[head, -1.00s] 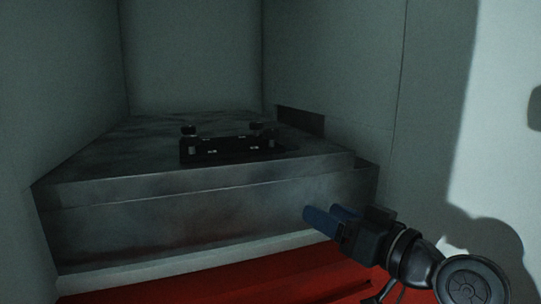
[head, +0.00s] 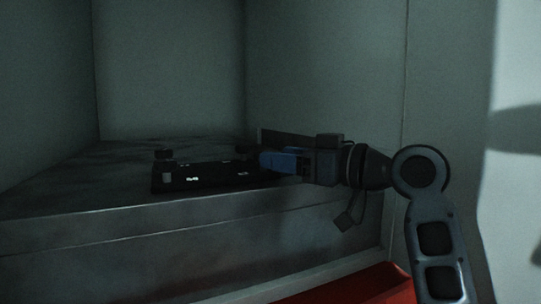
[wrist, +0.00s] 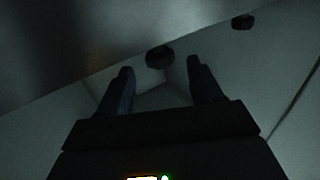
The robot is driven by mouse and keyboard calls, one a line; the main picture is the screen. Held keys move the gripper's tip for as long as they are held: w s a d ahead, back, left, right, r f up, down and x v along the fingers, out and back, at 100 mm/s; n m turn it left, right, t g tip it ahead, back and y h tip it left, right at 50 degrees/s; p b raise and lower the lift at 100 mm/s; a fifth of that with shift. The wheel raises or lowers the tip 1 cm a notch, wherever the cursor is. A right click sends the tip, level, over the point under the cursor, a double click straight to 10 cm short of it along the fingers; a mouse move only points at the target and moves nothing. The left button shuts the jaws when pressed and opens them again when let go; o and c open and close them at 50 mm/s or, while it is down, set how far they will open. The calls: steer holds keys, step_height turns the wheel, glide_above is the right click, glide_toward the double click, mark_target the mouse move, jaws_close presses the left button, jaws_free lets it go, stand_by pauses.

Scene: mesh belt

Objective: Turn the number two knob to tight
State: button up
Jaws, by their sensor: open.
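A low black panel (head: 207,176) with small white marks lies on the grey metal bench. A dark knob (head: 163,155) stands at its left end, and another dark knob shows near its right end, partly lost in shadow. The marks are too small to read, so I cannot tell which knob is number two. My gripper (head: 264,160) is open, with blue fingers pointing left at the panel's right end. In the wrist view, one round dark knob (wrist: 159,57) shows in the gap ahead of the fingertips, and a second knob (wrist: 243,22) is farther right. No contact is visible.
The grey metal bench (head: 120,222) fills an alcove with pale walls (head: 170,70) at the left, back and right. A red surface (head: 350,285) lies below the bench front. The bench left of the panel is clear.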

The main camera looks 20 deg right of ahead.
steer(key=shift+x, duration=1.65)
steer(key=shift+s, duration=0.1)
steer(key=c, duration=1.1)
